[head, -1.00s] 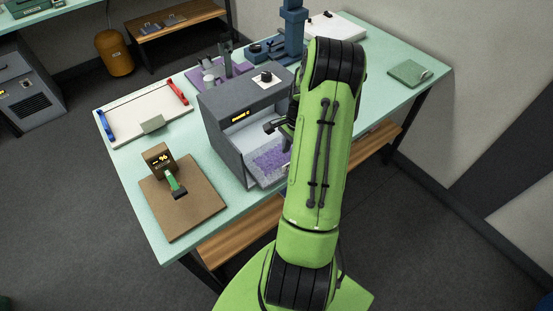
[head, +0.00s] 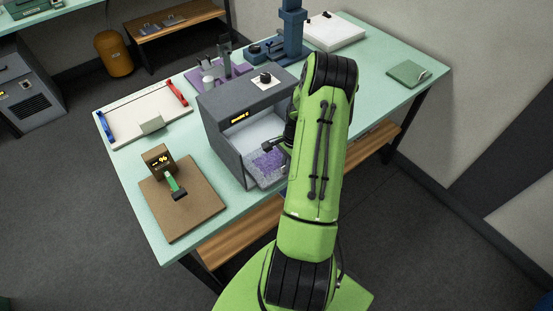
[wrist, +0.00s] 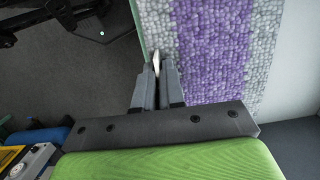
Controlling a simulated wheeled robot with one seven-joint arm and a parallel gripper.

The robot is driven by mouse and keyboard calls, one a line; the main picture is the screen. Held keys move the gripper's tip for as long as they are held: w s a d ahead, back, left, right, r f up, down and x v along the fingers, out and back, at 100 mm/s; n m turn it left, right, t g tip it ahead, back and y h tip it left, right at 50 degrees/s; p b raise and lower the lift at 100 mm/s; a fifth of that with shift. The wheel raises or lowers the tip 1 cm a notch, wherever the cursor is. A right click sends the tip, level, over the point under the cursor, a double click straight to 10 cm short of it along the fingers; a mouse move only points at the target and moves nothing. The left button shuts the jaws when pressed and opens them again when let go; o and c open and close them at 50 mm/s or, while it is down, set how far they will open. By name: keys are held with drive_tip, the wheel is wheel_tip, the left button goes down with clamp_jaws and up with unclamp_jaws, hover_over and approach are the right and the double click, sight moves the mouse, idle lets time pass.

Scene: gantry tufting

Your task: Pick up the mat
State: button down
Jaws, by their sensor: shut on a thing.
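The mat is tufted, with grey and purple bands. In the head view it (head: 267,163) lies at the open front of a grey box-shaped machine (head: 222,142), partly hidden by my arm. In the wrist view the mat (wrist: 208,50) fills the upper middle and right. My gripper (wrist: 156,66) is at the mat's left edge, its fingers close together on a thin pale piece of that edge. In the head view my gripper (head: 276,146) shows only in part beside my arm, at the machine's opening.
The machine's walls and top stand around the opening. A brown board (head: 205,205) with a small display box (head: 158,159) and a green-handled tool (head: 173,184) lies at the left front. A white tray (head: 125,115) and a green pad (head: 408,73) lie elsewhere on the table (head: 372,97).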

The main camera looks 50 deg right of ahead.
wheel_tip(320, 180, up, 10)
drive_tip(key=shift+r, duration=0.1)
idle(0.4)
